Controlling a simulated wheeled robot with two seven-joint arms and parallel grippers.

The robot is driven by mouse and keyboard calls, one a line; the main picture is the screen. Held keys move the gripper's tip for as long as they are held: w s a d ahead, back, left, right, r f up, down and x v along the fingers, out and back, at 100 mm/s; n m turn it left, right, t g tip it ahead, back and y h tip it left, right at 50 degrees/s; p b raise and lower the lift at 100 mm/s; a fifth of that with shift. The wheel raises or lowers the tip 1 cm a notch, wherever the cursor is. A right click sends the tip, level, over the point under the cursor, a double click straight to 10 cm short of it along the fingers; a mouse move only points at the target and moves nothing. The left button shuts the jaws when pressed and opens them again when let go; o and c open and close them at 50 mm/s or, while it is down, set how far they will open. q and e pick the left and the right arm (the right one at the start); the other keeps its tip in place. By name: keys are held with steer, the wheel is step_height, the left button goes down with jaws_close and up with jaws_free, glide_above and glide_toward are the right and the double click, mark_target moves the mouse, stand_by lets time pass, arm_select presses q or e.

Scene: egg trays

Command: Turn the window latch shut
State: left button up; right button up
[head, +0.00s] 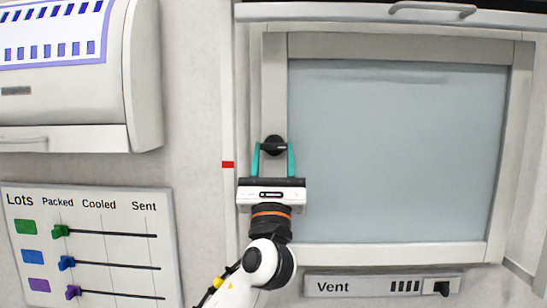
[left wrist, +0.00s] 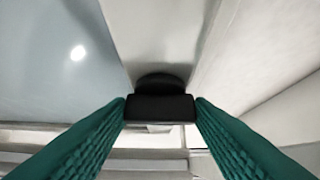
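The window latch (head: 274,146) is a black round knob with a bar across it, on the left side of the pale window frame (head: 273,80). The bar lies about level in the head view. My left gripper (head: 273,149) comes up from below, its teal fingers on either side of the bar. In the left wrist view the latch bar (left wrist: 160,107) sits between the fingertips, which appear to touch both its ends. The gripper looks shut on it. A red mark (head: 228,164) is on the wall strip left of the latch. My right gripper is not in view.
A grey-blue window pane (head: 400,150) fills the frame to the right. Below it is a Vent panel (head: 383,285) with a black slider. A Lots board (head: 90,245) with several coloured sliders is at lower left, under a white wall unit (head: 80,85).

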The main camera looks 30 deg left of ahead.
arm_select(q)
steer(key=shift+c, duration=0.7)
